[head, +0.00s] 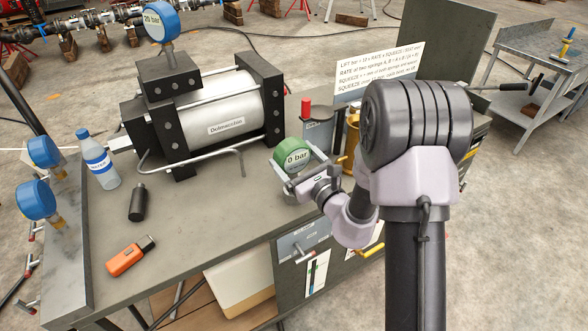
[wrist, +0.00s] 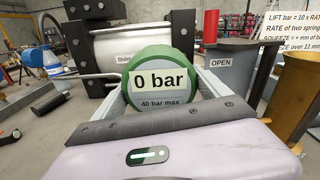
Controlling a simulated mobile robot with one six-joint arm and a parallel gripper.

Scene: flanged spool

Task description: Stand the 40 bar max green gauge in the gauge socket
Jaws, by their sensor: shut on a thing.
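The green gauge (head: 291,152) is held upright between the fingers of my gripper (head: 293,163), over the bench's right part. In the wrist view the green gauge (wrist: 160,62) faces me, with "0 bar" and "40 bar max" on its face; a finger lies along each side. Its lower end is hidden behind my gripper. A blue gauge (head: 161,20) marked "20 bar" stands on the dark block (head: 170,77) on top of the cylinder (head: 222,103). I cannot make out an empty gauge socket.
Two blue gauges (head: 43,152) (head: 36,199) stand at the bench's left edge. A water bottle (head: 98,160), a black cylinder (head: 137,203) and an orange tool (head: 128,257) are on the bench. A grey container (head: 317,132) marked "OPEN" is beside my gripper. The bench's front middle (head: 205,225) is clear.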

